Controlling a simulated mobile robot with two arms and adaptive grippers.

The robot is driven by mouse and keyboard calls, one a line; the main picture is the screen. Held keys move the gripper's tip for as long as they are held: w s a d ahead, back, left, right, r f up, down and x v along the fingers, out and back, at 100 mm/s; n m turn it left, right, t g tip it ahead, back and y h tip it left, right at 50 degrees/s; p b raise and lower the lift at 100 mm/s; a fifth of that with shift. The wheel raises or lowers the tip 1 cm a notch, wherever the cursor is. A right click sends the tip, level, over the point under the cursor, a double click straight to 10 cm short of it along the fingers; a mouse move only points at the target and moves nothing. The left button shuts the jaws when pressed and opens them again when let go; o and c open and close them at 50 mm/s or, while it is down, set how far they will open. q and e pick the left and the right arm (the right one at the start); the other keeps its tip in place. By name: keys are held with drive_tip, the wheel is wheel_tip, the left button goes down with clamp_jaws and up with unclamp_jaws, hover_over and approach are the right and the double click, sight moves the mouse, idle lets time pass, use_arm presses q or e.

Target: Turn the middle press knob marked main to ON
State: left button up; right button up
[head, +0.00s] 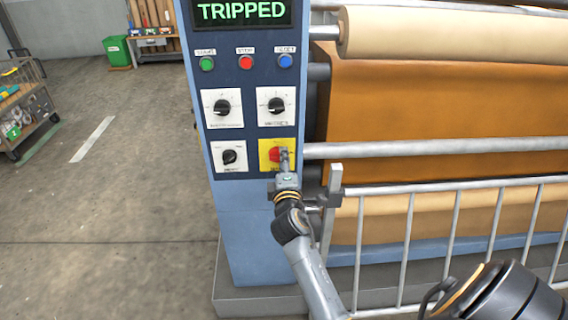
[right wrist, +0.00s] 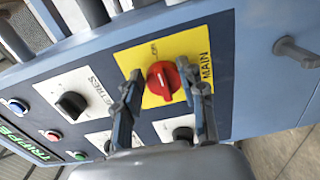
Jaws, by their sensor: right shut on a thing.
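The red main knob (head: 275,155) sits on a yellow plate at the lower right of the blue control panel, not in the middle. In the right wrist view the knob (right wrist: 161,80) shows between my fingers, and "MAIN" is printed on its plate (right wrist: 190,45). My right gripper (head: 284,156) is at the knob, shut on it, with one finger on each side in the right wrist view (right wrist: 164,88). In the head view the gripper covers the knob's right part. The position marks are too small to read surely. My left gripper is not in view.
The panel display (head: 241,12) reads "TRIPPED". Green (head: 207,64), red (head: 246,62) and blue (head: 285,61) buttons sit below it, then black knobs on white plates (head: 222,107). A railing (head: 407,240) and rollers stand to the right. Open floor lies left.

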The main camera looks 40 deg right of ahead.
idle(0.4)
drive_tip(key=o, duration=1.2)
drive_tip(key=v, duration=0.7)
drive_tip(key=shift+s+a, duration=0.15)
drive_tip(key=shift+s, duration=0.1)
drive_tip(key=shift+f, duration=0.1)
